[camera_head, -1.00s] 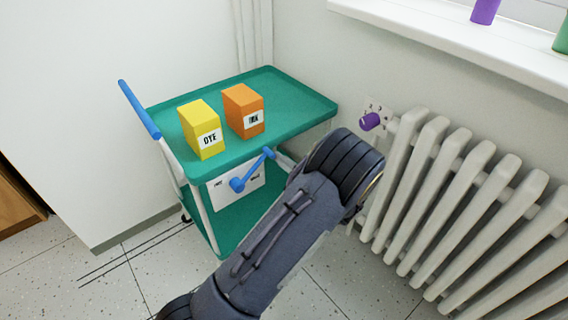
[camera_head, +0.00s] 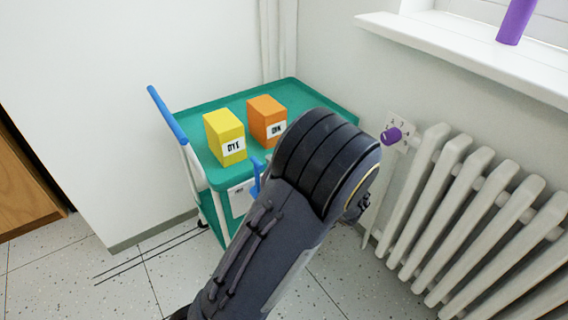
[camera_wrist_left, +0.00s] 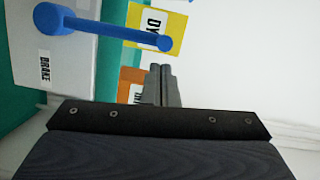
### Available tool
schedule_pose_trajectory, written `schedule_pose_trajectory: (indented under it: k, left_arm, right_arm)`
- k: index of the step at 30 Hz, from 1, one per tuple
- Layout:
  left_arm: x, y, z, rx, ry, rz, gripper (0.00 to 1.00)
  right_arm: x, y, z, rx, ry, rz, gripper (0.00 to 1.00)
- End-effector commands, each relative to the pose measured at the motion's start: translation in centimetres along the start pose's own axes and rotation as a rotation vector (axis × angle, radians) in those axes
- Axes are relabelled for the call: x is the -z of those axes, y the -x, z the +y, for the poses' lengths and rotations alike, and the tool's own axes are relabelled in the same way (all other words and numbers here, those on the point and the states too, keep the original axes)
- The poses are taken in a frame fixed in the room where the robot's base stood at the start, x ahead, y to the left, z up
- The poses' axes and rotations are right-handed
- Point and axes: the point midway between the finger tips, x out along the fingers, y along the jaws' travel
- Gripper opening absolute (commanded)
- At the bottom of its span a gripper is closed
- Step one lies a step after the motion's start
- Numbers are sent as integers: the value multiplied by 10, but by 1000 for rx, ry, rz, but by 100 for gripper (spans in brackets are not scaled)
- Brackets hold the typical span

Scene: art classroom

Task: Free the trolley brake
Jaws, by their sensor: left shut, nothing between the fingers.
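The green trolley (camera_head: 325,103) stands against the wall, partly hidden by my left arm. Its blue brake lever (camera_head: 256,178) is mostly covered by the arm in the head view. In the left wrist view the lever (camera_wrist_left: 110,30) runs from a round hub at the upper left to a knob, over a pale plate (camera_wrist_left: 30,90) labelled BRAKE. My left gripper (camera_wrist_left: 162,72) is shut and empty. Its fingertips appear just below the lever's knob; I cannot tell whether they touch. The head view hides these fingers behind the arm. My right gripper is not in view.
A yellow DYE box (camera_head: 224,138) and an orange box (camera_head: 267,118) stand on the trolley top. A white radiator (camera_head: 470,200) with a purple knob (camera_head: 391,136) is at the right, under a windowsill (camera_head: 460,48). Speckled floor (camera_head: 60,260) is open at lower left.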

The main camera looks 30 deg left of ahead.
Motion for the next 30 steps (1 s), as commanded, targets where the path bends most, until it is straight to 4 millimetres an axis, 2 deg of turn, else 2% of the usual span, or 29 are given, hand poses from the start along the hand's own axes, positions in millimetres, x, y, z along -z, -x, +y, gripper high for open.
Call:
schedule_pose_trajectory:
  k: [12, 30]
  left_arm:
    - [-14, -3, -5, -27, 108, 0, 0]
    - [-10, -2, -7, -27, 112, -2, 0]
  right_arm:
    - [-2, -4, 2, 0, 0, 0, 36]
    - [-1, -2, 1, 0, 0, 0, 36]
